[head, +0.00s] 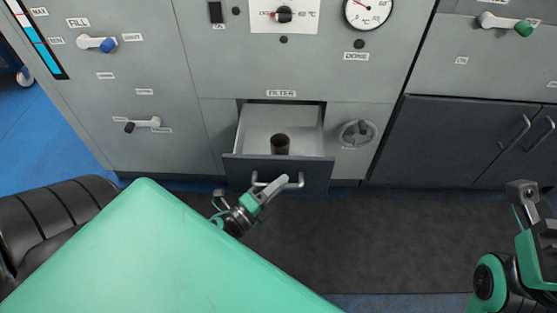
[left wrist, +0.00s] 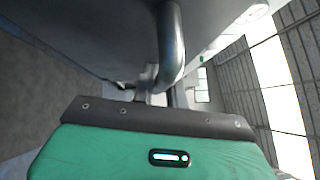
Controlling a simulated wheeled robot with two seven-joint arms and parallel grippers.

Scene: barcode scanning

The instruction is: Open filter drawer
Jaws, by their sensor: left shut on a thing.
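The filter drawer (head: 277,171) is pulled out of the grey cabinet, below the "FILTER" label (head: 281,93). Its light inside shows, with a dark round cylinder (head: 280,145) standing in it. A metal bar handle (head: 293,184) runs across the drawer's dark front. My left gripper (head: 271,188) is shut on this handle, near its left and middle part. In the left wrist view the handle (left wrist: 171,45) is a curved metal bar close to the camera; the fingertips are mostly hidden there. My right gripper (head: 522,192) is at the far right, away from the drawer, its finger gap unclear.
A round handwheel (head: 356,134) is right of the drawer. Levers (head: 142,124) and a gauge (head: 368,10) are on the cabinet. Dark cupboard doors (head: 460,140) stand at the right. The dark floor mat (head: 390,235) in front is clear.

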